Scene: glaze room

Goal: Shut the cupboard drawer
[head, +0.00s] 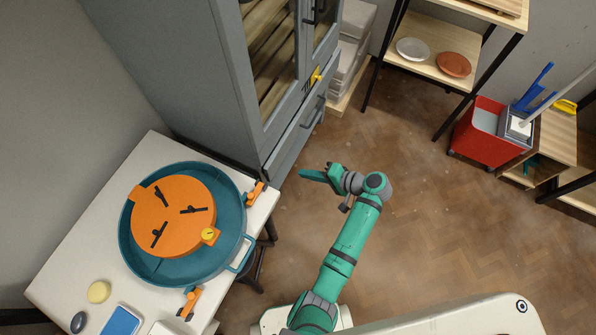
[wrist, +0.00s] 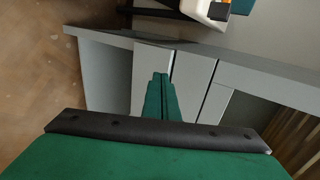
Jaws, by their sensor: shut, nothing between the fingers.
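The tall grey cupboard (head: 222,78) stands at the upper middle of the head view, with glazed doors above a low drawer. The drawer (head: 289,148) has a grey front with a dark bar handle; how far it stands out is hard to tell from above. My gripper (head: 307,174) is shut and empty, just in front of the drawer's near end, pointing left toward the cupboard. In the wrist view the closed green fingers (wrist: 160,78) lie over the grey cupboard panels (wrist: 192,75); I cannot tell whether they touch.
A white table (head: 70,262) with a blue tray (head: 130,252) and an orange round object (head: 172,212) stands at left, close to the cupboard's near corner. A red bin (head: 478,128) and wooden shelving (head: 440,45) are at right. The brown floor (head: 420,205) between is clear.

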